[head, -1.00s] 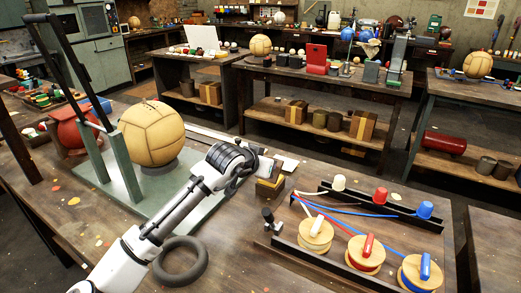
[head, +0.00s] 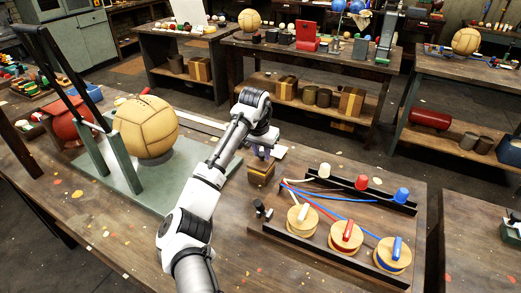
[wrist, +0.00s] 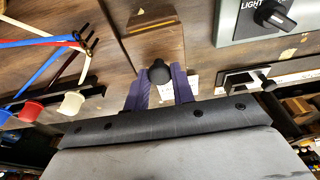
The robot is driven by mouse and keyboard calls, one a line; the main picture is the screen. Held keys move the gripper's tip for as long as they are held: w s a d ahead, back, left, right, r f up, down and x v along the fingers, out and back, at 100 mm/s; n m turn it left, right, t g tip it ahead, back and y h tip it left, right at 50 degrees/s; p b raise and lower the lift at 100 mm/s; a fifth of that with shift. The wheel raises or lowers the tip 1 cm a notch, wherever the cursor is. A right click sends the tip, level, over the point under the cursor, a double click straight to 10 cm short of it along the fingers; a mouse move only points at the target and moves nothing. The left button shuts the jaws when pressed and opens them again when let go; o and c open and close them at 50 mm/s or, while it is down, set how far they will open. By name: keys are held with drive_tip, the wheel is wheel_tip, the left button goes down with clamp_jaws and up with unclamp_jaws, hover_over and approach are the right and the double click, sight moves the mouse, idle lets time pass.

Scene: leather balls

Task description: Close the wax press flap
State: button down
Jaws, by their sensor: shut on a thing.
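A small wooden box (head: 261,173) stands on the bench just left of the board of coloured spools. I take it as the wax press, but its flap is not clear in the head view. In the wrist view, the wooden body (wrist: 155,38) shows with a black round knob (wrist: 159,72) on it. My gripper (wrist: 160,92) has purple fingers, one on each side of the knob, shut on it.
A spool board (head: 300,250) with coloured wires and cups lies to the right. A green press frame (head: 125,180) holding a tan leather ball (head: 146,127) stands at the left. A grey panel with a knob marked LIGHT (wrist: 270,18) shows in the wrist view.

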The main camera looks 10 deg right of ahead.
sight(259, 165)
drive_tip(key=shift+d+f+g, duration=0.1)
drive_tip(key=shift+g, duration=0.2)
drive_tip(key=c, duration=1.2)
unclamp_jaws()
drive_tip(key=shift+w, duration=0.1)
drive_tip(key=r, duration=0.4)
drive_tip(key=s+r+b, duration=0.1)
drive_tip(key=r, duration=0.4)
drive_tip(key=s+a+r+b, duration=0.1)
drive_tip(key=r, duration=0.3)
drive_tip(key=shift+a+r, duration=0.1)
drive_tip(key=shift+r, duration=0.2)
